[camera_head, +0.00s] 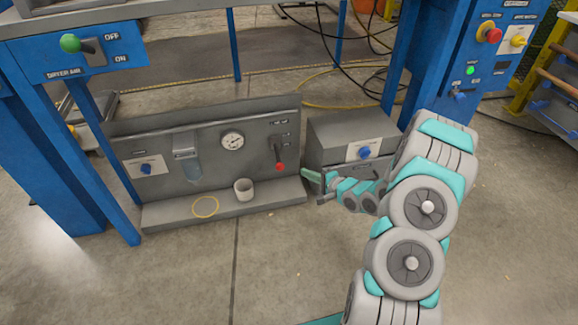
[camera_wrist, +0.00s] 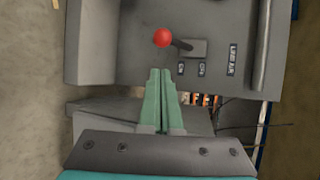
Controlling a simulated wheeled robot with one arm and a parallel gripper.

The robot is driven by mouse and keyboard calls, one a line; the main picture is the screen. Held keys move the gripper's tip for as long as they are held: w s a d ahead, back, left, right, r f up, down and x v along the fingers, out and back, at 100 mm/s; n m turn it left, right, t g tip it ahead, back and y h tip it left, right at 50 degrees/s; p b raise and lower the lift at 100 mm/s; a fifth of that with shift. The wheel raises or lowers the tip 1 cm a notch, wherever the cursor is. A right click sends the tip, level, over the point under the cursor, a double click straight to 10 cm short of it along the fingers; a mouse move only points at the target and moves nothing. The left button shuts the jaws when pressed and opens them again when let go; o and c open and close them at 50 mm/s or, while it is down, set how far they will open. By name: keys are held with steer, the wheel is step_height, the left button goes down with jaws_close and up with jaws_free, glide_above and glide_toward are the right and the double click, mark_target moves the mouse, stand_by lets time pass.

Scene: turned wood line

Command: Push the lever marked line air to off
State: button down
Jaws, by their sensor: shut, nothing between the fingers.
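The line air lever has a red knob (camera_head: 280,167) and sits on the right part of a low grey panel (camera_head: 215,120). Its knob hangs down, away from the LINE AIR label at the top, toward the lower of two small position labels. In the wrist view the red knob (camera_wrist: 162,38) points left from its grey mount (camera_wrist: 194,48), with the LINE AIR label (camera_wrist: 232,60) to the right. My gripper (camera_head: 304,172) is right of the knob, about level with it. In the wrist view my gripper's green fingertips (camera_wrist: 160,72) are together, empty, and look apart from the knob.
A grey box (camera_head: 350,140) with a blue knob stands close behind my gripper. The panel also carries a gauge (camera_head: 232,140); a white cup (camera_head: 243,189) and yellow ring (camera_head: 205,207) rest on its ledge. Floor in front is clear.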

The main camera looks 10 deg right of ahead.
mark_target(278, 159)
steer(key=b+x, duration=0.1)
steer(key=x, duration=0.9)
steer(key=shift+b, duration=0.3)
steer(key=shift+s+r+g+p, duration=0.15)
steer(key=shift+r+g+p, duration=0.25)
steer(key=shift+p, duration=0.4)
